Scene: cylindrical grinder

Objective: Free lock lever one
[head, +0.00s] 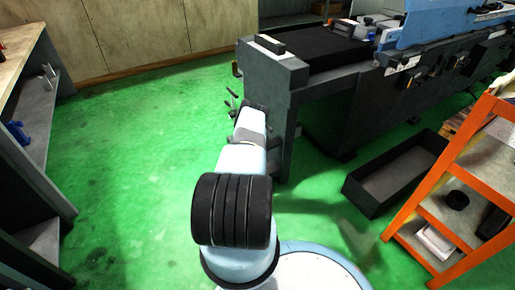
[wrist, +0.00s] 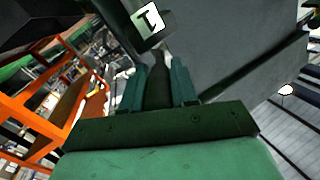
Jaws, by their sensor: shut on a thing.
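In the wrist view, my gripper (wrist: 160,78) has its two green fingers on either side of a dark lever (wrist: 157,82) and is shut on it. A white label (wrist: 148,19) with a dark mark like a 1 or a T sits just beyond the lever on a dark surface. In the head view, my arm reaches to the left end of the grinder (head: 276,70) and hides the gripper and the held lever. Small dark handles (head: 232,97) show beside the arm's end. I cannot tell the lever's full travel or lock state.
An orange shelf rack (head: 447,190) stands at the right, with a black open bin (head: 387,180) on the floor beside it. A grey shelf unit (head: 38,120) stands at the left. Green floor (head: 140,150) is clear between that unit and my arm.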

